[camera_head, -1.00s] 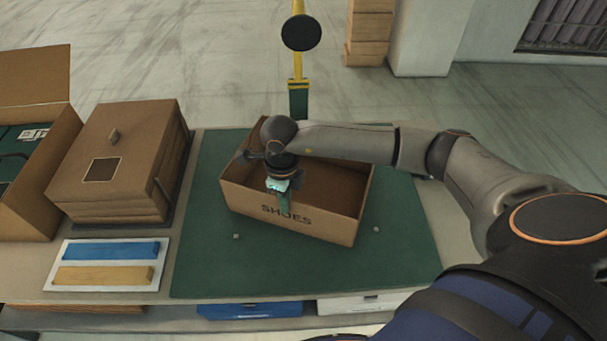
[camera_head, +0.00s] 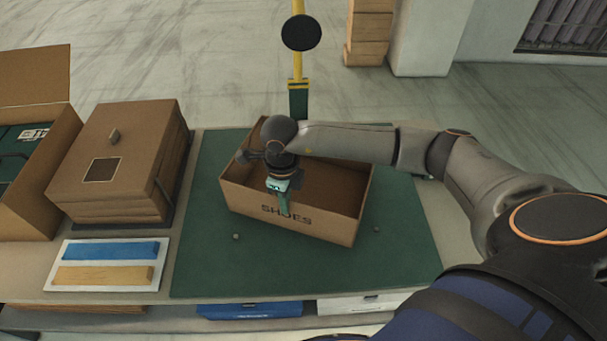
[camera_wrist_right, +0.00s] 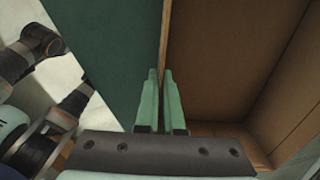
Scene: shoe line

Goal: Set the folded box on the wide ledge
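The folded box (camera_head: 330,223) is an open brown carton marked SHOES. It sits slightly turned on the green mat (camera_head: 210,270), its inside empty where visible. My right gripper (camera_head: 281,203) is at the box's front wall, and the arm hides part of the box's back. In the right wrist view, the green fingers (camera_wrist_right: 161,95) stand close together on either side of the top edge of a box wall (camera_wrist_right: 235,50), shut on it. I cannot pick out the wide ledge for certain. My left gripper is not seen in the head view.
Left of the mat stands a brown lidded box (camera_head: 130,150), with an open carton (camera_head: 40,205) beyond it. A white tray (camera_head: 62,243) holds a blue and a yellow bar. A yellow-green post (camera_head: 298,95) rises behind the table. The mat's front is mostly clear.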

